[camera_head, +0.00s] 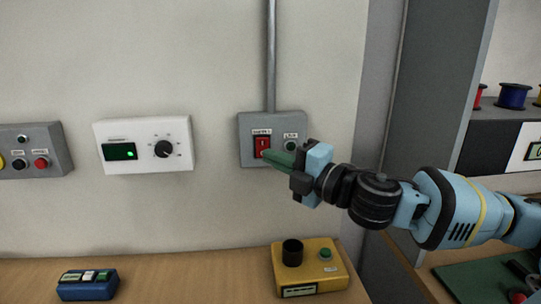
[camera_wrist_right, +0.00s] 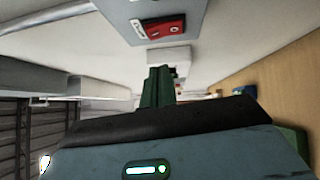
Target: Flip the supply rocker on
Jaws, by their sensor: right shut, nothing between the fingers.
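The supply rocker (camera_head: 262,143) is a red switch on a grey wall box (camera_head: 248,125), with a round lamp or button (camera_head: 290,145) to its right and small labels above both. It also shows in the right wrist view as a red rocker (camera_wrist_right: 165,27) on the grey box. My right gripper (camera_head: 268,155) comes in from the right, shut and empty, with its green fingers pointing left. Its tips are at the rocker's lower edge in the head view; I cannot tell whether they touch it. The right wrist view shows the green fingers (camera_wrist_right: 158,88) together. My left gripper is not in view.
A white panel (camera_head: 183,130) with a green display and black knob is on the wall to the left, and a grey button box (camera_head: 50,140) is farther left. A yellow box (camera_head: 330,270) and a blue block (camera_head: 88,290) stand on the wooden bench (camera_head: 190,280) below.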

